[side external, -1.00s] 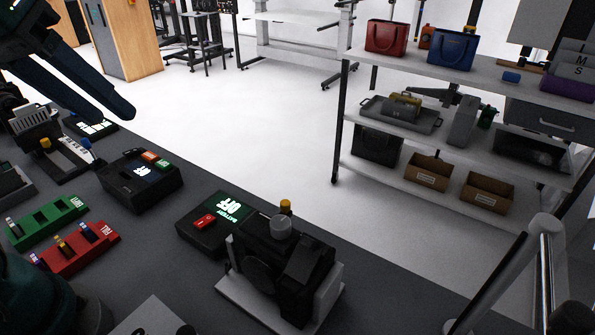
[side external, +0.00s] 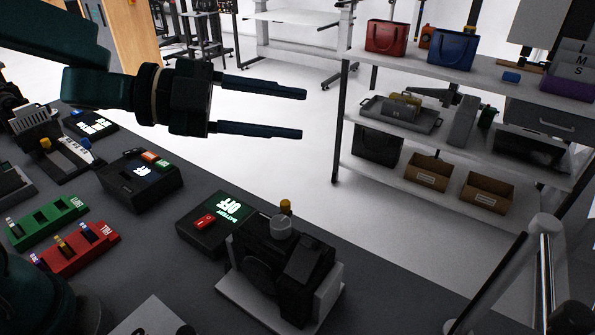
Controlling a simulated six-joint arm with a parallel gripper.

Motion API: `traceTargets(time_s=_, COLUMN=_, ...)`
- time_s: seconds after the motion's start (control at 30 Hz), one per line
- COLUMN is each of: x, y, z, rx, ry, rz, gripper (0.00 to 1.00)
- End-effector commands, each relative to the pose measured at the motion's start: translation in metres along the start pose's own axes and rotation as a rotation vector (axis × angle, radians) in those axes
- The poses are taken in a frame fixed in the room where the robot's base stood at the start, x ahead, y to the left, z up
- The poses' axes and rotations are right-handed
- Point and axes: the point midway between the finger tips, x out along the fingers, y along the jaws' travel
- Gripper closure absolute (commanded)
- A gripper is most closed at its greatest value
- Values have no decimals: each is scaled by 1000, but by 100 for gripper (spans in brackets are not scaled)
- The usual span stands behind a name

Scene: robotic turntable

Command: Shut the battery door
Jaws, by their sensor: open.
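My gripper (side external: 302,114) is in the upper middle of the side external view. Its two dark fingers are parallel, spread apart and empty, pointing right. It is up above the bench, clear of everything on it. A black camera-like device (side external: 262,262) with a grey knob and a yellow button on top sits on a white base (side external: 237,296) at the bench's front right, below my gripper. A dark flat panel (side external: 303,262) slants on its right part. I cannot tell whether this is the battery door, or whether the door is open.
A black box (side external: 190,234) with a red switch and a lit green "OFF" stands left of the device. Another switch box (side external: 150,190), a green tray (side external: 42,225) and a red tray (side external: 75,258) are farther left. A shelf rack (side external: 400,172) stands behind, across clear floor.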

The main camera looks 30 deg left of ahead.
Motion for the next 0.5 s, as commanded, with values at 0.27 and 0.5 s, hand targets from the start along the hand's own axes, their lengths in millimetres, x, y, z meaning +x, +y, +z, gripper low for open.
traceTargets(time_s=0.27, x=-20, y=116, z=-16, rx=-138, ry=293, rz=381, gripper=55)
traceTargets(time_s=0.5, x=-11, y=126, z=-12, rx=-180, ry=281, rz=397, gripper=55)
